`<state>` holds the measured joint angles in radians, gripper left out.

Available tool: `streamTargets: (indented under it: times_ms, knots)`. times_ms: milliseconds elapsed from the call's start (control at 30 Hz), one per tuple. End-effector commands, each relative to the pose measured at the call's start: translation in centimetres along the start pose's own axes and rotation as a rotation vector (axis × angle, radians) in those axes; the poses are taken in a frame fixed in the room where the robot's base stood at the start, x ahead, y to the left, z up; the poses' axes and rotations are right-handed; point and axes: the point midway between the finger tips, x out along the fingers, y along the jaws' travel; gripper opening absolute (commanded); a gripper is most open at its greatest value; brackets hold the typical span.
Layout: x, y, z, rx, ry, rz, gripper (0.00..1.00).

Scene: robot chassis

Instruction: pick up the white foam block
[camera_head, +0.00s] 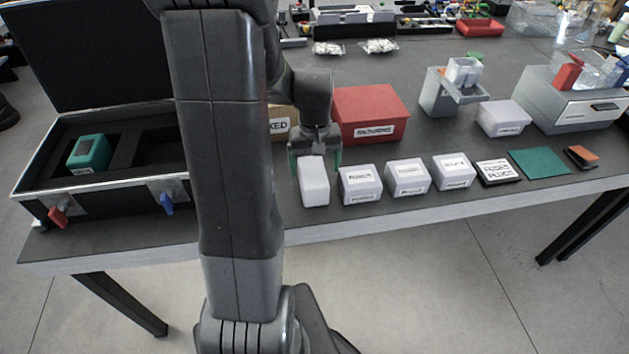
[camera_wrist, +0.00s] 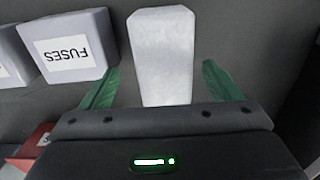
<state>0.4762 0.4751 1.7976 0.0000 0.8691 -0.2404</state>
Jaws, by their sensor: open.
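The white foam block (camera_head: 314,183) lies on the dark table near its front edge, left of a row of labelled boxes. In the wrist view the foam block (camera_wrist: 162,55) is upright in the picture, with its lower end between the green fingers. My gripper (camera_head: 315,163) is over the block's far end, with a finger on each side. In the wrist view my gripper (camera_wrist: 160,85) is open, with a gap between each finger and the block. The block's lower end is hidden by the gripper body.
A white FUSES box (camera_wrist: 70,48) stands close beside the left finger; more white boxes (camera_head: 407,178) continue the row. A red box (camera_head: 369,113) stands behind. An open black case (camera_head: 100,207) is at left. Table shows bare to the block's right in the wrist view.

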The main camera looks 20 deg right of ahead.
Motion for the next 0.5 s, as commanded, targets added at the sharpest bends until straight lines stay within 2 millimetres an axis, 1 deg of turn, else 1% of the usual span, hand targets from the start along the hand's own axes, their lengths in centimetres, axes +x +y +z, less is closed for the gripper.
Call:
streamTargets:
  times_ms: [33, 167, 233, 400, 500]
  knots:
    - [0.5, 0.0, 0.1, 0.000, -0.002, -0.001, 0.85]
    - [1.2, -0.1, 0.1, 0.000, -0.001, 0.000, 0.85]
    - [1.9, -0.2, 0.1, -0.001, -0.004, -0.001, 0.85]
    - [4.4, -0.6, 0.0, -0.002, -0.004, -0.001, 0.85]
    - [5.5, -0.5, 0.0, -0.001, -0.002, -0.001, 0.85]
